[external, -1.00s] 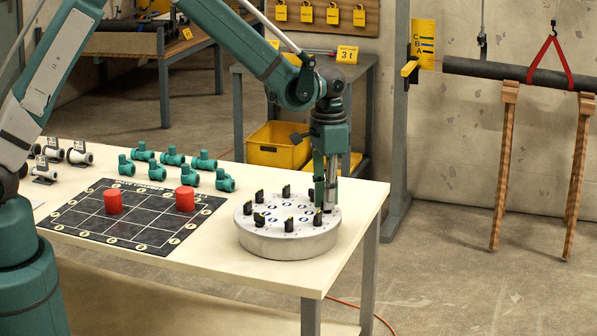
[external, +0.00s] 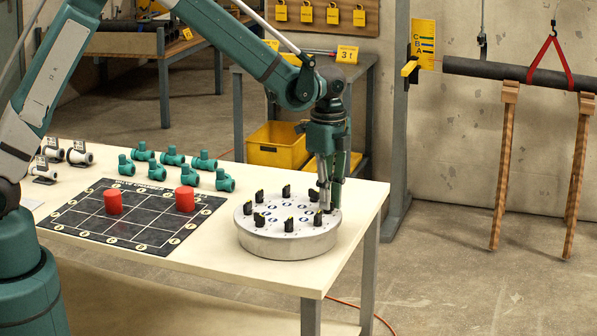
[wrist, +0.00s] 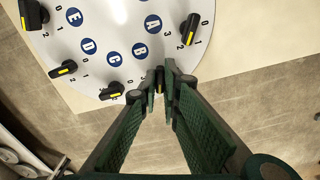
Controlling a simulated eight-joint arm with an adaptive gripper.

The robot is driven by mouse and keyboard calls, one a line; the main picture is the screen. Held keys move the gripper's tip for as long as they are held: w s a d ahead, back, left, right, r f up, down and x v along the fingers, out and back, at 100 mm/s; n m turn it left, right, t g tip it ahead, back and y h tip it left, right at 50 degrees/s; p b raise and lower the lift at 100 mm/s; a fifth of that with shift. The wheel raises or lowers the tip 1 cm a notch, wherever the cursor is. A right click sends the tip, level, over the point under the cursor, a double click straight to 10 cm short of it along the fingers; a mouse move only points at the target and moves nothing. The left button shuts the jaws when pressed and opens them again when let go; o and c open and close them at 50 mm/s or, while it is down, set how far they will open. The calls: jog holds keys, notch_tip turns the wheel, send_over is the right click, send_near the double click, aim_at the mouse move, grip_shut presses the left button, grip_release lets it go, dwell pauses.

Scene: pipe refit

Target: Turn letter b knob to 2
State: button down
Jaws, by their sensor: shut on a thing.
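A round grey dial plate (external: 285,243) with several black knobs stands on the right end of the table; it also shows in the wrist view (wrist: 110,30). The letter b mark (wrist: 140,49) is a blue disc on the plate. The black letter b knob (wrist: 159,86) with its yellow stripe sits just outside that mark, between my fingertips. My gripper (wrist: 160,82) is shut on this knob, and the fingers hide most of it. Its stripe points roughly along the fingers, but the number it points at is hidden. In the external view my gripper (external: 329,206) points down at the plate's right rim.
The letter a knob (wrist: 190,29) and letter c knob (wrist: 112,91) stand close on either side. A black grid mat (external: 135,215) with two red cylinders lies left of the plate. Teal pipe fittings (external: 172,156) stand behind it. The table's right edge is close by.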

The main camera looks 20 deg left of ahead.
jog(key=shift+m, duration=1.2)
jog(key=c, duration=2.6)
grip_release()
jog(key=shift+o, duration=0.2)
jog(key=shift+r, duration=0.1)
notch_tip(320, 180, up, 12)
